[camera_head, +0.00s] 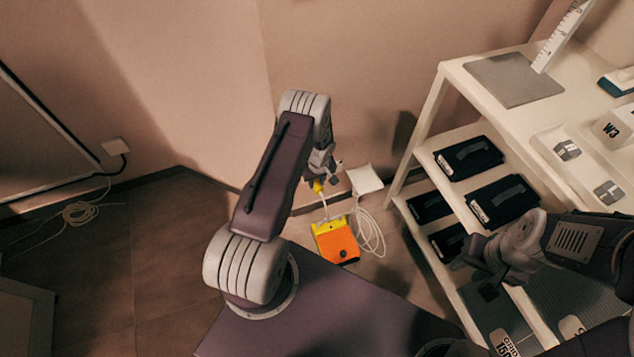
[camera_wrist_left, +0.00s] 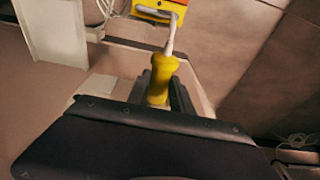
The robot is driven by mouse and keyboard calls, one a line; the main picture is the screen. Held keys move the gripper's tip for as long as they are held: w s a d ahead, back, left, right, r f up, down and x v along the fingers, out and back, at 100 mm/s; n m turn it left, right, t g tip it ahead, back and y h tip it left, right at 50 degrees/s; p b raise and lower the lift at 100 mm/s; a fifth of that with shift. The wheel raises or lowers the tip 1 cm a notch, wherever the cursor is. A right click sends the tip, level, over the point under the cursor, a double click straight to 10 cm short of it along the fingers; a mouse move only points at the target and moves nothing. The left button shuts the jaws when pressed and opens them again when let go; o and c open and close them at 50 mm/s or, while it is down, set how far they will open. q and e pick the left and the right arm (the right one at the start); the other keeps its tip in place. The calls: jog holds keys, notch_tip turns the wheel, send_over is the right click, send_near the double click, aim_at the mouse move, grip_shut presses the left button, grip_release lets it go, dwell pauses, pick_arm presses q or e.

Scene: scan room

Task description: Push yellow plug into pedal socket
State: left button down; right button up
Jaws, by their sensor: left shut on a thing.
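My left gripper (camera_head: 320,180) is shut on the yellow plug (camera_head: 318,187), held in the air low near the wall. In the left wrist view the plug (camera_wrist_left: 159,82) sits between the fingers, with a pale cord running from its end toward the pedal. The orange and yellow pedal (camera_head: 337,243) lies on the floor below; its yellow edge shows in the left wrist view (camera_wrist_left: 163,8). A white box (camera_head: 365,180) is by the wall, right of the plug. I cannot make out a socket opening. My right gripper (camera_head: 488,272) is by the shelf; its jaw opening is unclear.
A coiled white cable (camera_head: 370,235) lies beside the pedal. A white shelf unit (camera_head: 432,105) with dark cases (camera_head: 468,158) stands on the right. Another cable coil (camera_head: 80,213) lies on the left floor. The tiled floor at left is mostly clear.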

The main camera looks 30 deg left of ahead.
pick_arm(q)
jog(key=shift+w+a, duration=0.1)
jog(key=c, duration=1.1)
grip_release()
jog(key=shift+o, duration=0.2)
jog(key=shift+r, duration=0.1)
jog(key=r+p, duration=0.1)
jog(key=r, duration=0.2)
jog(key=r+p, duration=0.1)
jog(key=r, duration=0.2)
jog(key=d+r+p, duration=0.1)
jog(key=r+p, duration=0.1)
jog(key=shift+s+r, duration=0.4)
